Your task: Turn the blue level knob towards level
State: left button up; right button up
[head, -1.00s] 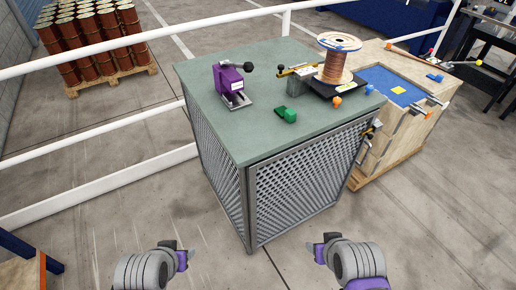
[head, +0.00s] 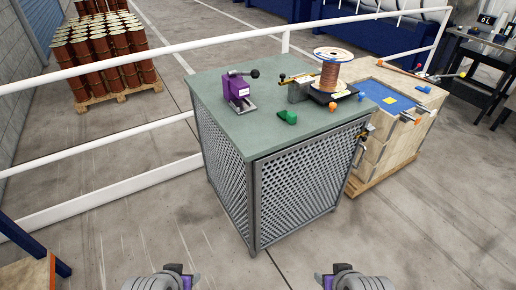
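A small blue knob (head: 361,96) sits at the right edge of the black base (head: 318,97) under the copper wire spool (head: 331,76), on the green-topped cabinet (head: 222,117). It is too small to read its angle. An orange knob (head: 332,106) sits at the base's front. My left gripper (head: 188,281) and my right gripper (head: 322,280) are at the bottom edge, partly cut off, well in front of the cabinet and apart from the knob. I cannot make out their finger gaps.
On the cabinet top stand a purple clamp-like device (head: 238,90), a green piece (head: 288,117) and a grey block with a yellow part (head: 298,90). A wooden crate (head: 385,145) stands close on the right. White railings (head: 100,60) run behind. The floor in front is clear.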

aim_at(361, 95)
jog(key=i+l+u, duration=0.1)
jog(key=l, duration=0.25)
jog(key=i+l+u, duration=0.1)
jog(key=i+l, duration=0.25)
jog(key=i+l+u, duration=0.1)
jog(key=l, duration=0.3)
jog(key=i+l+u, duration=0.1)
jog(key=i+l, duration=0.15)
jog(key=l, duration=0.15)
jog(key=i+l+u, duration=0.1)
jog(key=l, duration=0.3)
jog(key=i+l+u, duration=0.1)
jog(key=i+l, duration=0.15)
jog(key=l, duration=0.15)
jog(key=i+l+u, duration=0.1)
jog(key=l, duration=0.35)
jog(key=i+l+u, duration=0.1)
jog(key=l, duration=0.35)
